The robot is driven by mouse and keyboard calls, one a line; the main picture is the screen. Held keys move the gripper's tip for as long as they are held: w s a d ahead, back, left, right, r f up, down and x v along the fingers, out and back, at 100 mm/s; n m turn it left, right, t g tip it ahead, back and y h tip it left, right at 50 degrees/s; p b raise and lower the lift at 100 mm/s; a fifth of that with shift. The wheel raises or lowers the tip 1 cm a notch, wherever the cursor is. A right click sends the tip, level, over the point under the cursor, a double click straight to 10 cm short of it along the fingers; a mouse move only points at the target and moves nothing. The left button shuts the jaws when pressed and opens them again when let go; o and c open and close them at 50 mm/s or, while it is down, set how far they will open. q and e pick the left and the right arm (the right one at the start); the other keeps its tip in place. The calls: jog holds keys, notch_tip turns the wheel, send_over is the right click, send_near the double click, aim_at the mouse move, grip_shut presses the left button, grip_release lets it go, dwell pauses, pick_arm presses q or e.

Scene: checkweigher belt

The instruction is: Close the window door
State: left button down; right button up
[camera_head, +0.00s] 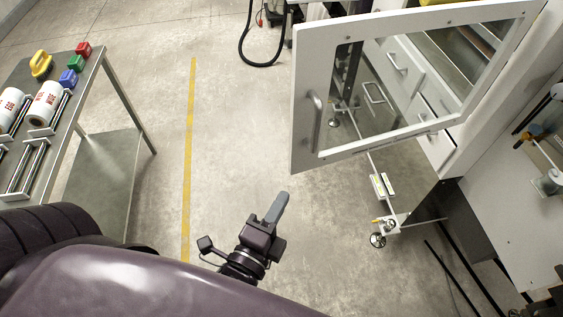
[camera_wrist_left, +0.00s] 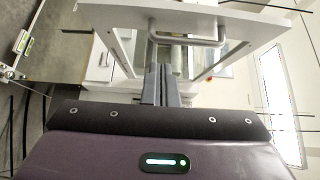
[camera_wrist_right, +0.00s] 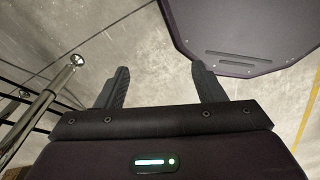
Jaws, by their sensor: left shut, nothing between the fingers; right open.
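The window door (camera_head: 307,60) is a white frame around a clear pane, swung open from the white cabinet at the right of the head view. Its grey bar handle (camera_head: 317,121) is on the left part of the frame. In the left wrist view the door frame (camera_wrist_left: 130,17) and handle (camera_wrist_left: 188,41) are ahead, beyond the fingers. My left gripper (camera_head: 279,205) is shut and empty, below and left of the door in the head view, apart from it. My right gripper (camera_wrist_right: 162,82) is open and empty over the floor; it is not visible in the head view.
A metal table (camera_head: 96,75) at left holds two white rolls (camera_head: 46,103), a yellow weight-like object (camera_head: 41,64) and small coloured blocks (camera_head: 68,77). Cabinet drawers (camera_head: 400,65) show behind the door. A levelling foot (camera_head: 378,240) stands below. Floor between table and door is clear.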

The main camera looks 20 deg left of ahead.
pick_arm(q)
jog(key=p, duration=0.3)
send_near(300, 136)
jog(key=w+d, duration=0.3)
jog(key=shift+w+a+r+p, duration=0.1)
jog(key=shift+w+a+p, duration=0.8)
jog(key=shift+w+a, duration=0.45)
jog(key=shift+a, duration=0.1)
